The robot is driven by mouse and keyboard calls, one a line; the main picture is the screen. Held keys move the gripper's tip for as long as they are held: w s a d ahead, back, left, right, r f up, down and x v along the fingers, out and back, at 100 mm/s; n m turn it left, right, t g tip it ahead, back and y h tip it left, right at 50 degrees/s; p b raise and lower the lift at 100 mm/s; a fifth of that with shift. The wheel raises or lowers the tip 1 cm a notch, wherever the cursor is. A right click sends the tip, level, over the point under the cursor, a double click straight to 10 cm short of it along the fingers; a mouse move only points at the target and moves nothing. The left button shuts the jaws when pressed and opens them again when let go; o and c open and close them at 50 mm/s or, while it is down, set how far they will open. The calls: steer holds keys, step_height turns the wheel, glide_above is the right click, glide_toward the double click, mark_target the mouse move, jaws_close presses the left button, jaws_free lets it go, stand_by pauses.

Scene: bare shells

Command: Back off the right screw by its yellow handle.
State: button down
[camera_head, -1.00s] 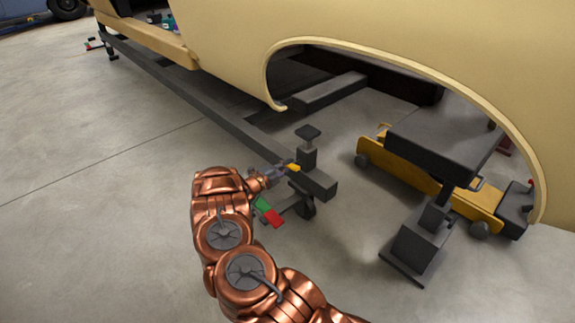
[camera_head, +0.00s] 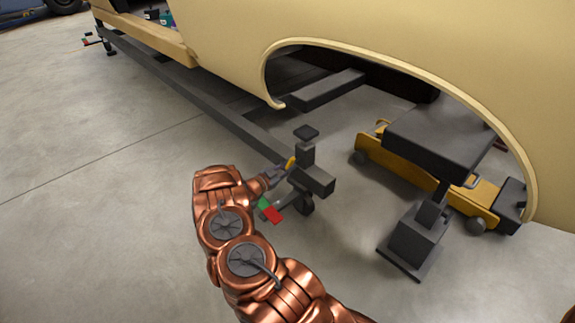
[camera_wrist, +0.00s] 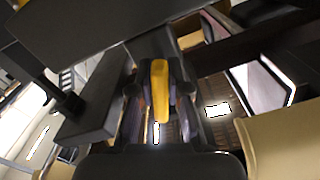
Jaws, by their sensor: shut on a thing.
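The right screw stands at the near end of a long dark beam (camera_head: 205,108), in a dark block (camera_head: 305,155) with a square pad (camera_head: 306,132) on top. Its yellow handle (camera_head: 291,162) sticks out on the block's left side. My gripper (camera_head: 284,169) reaches it from the left and is shut on it. In the wrist view the handle (camera_wrist: 160,92) lies lengthwise between the two dark fingers. The fingers hide part of the handle, and the screw's thread is not clear.
A cream car body (camera_head: 400,50) hangs over the beam. A yellow floor jack (camera_head: 405,180) and a dark stand (camera_head: 415,240) are to the right. A green and red piece (camera_head: 271,213) sits just below my gripper. The floor at left is clear.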

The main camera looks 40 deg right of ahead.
steer(key=shift+s+f+n+p, duration=0.1)
steer(key=shift+s+n+p, duration=0.15)
steer(key=shift+n, duration=0.9)
steer(key=shift+s+f+n+p, duration=0.1)
steer(key=shift+n+p, duration=0.15)
steer(key=shift+n, duration=0.9)
steer(key=c, duration=1.1)
jaws_free()
steer(key=shift+r, duration=0.1)
steer(key=a, duration=1.2)
steer(key=shift+w, duration=0.1)
